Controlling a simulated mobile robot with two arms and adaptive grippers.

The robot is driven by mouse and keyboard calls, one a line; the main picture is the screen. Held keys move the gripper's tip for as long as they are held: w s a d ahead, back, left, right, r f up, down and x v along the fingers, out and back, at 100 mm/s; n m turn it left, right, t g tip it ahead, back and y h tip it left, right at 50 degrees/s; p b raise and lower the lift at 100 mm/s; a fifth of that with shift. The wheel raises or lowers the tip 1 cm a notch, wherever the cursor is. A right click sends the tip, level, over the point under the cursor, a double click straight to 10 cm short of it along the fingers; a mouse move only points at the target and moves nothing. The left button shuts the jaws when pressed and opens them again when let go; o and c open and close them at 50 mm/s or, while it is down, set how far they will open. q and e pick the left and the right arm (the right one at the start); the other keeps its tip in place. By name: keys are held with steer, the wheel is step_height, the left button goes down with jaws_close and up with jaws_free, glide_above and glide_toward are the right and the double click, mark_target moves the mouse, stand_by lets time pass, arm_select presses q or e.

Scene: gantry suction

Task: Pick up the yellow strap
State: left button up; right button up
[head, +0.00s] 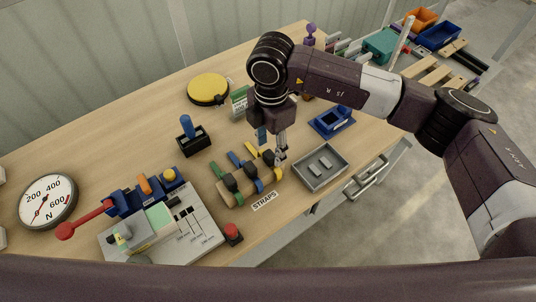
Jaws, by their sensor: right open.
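The yellow strap (277,173) lies at the right end of a row of straps on the wooden bench, with a dark buckle on it. Its upper part is a short yellow strip (251,149). My right gripper (281,158) points down at the strap's buckle and covers part of it. The gripper is open, and I cannot tell whether it touches the strap. A blue strap (236,158) and a green strap (216,170) lie to the left. My left gripper is not in view.
A STRAPS label (264,201) lies in front of the straps. A grey tray (312,181) with small blocks stands to the right, near the bench edge. A grey fixture (200,228) with a red button (233,232) stands left.

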mark_target(269, 154)
steer(key=shift+a+f+p, duration=0.1)
steer(key=shift+f+p, duration=0.35)
steer(key=shift+f, duration=1.35)
jaws_close()
